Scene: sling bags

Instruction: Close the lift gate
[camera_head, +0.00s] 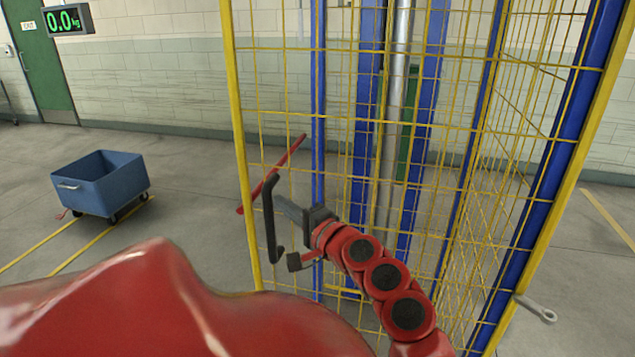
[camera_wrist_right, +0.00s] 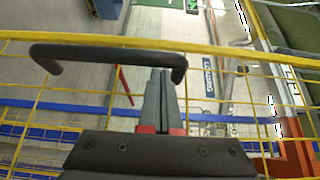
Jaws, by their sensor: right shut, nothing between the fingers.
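The lift gate (camera_head: 240,130) is a yellow-framed wire mesh panel standing in front of me, with a black bar handle (camera_head: 270,222) near its left edge. My right gripper (camera_head: 283,203) is just right of the handle, its fingers pointing towards it. In the right wrist view, the gripper's fingers (camera_wrist_right: 162,75) are together and empty, close to the right end of the handle (camera_wrist_right: 110,53). I cannot tell whether they touch it. How far the gate stands open is hard to tell. My left gripper is out of view.
Blue posts (camera_head: 428,110) and more yellow mesh stand behind and right of the gate. A grey lever (camera_head: 537,308) sticks out at the lower right post. A red bar (camera_head: 290,156) shows near the handle. A blue cart (camera_head: 100,183) stands left on open floor.

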